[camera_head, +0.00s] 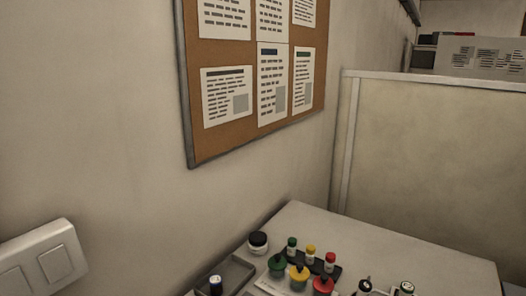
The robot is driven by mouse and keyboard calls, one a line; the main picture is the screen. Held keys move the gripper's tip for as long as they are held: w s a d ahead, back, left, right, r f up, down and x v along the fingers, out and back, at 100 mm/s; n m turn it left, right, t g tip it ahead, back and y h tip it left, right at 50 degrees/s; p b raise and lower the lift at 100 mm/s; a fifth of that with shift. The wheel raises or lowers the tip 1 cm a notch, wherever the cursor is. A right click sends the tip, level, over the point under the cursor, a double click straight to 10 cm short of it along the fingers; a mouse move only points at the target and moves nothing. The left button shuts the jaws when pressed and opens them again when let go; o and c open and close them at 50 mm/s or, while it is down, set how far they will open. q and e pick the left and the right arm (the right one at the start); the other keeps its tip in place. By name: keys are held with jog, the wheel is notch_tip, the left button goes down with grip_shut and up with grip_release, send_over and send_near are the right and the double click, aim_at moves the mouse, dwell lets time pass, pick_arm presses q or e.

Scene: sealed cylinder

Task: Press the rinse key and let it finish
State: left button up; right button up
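I cannot make out a key marked rinse in this view. On the table (420,257) at the bottom stand a green rounded piece (277,266), a yellow one (299,277) and a red one (323,286). They are on or by a white sheet or plate, and their lower parts are near the picture's edge. A white wall panel with two rocker switches (55,262) is at the lower left, and its bottom is cut off. Neither of my grippers shows.
Behind the coloured pieces are small vials with green, yellow and red caps (329,262). A black-lidded jar (258,243), a grey tray (238,272) and small bottles (404,288) stand around. A cork board (240,133) hangs above, and a partition (440,160) stands behind the table.

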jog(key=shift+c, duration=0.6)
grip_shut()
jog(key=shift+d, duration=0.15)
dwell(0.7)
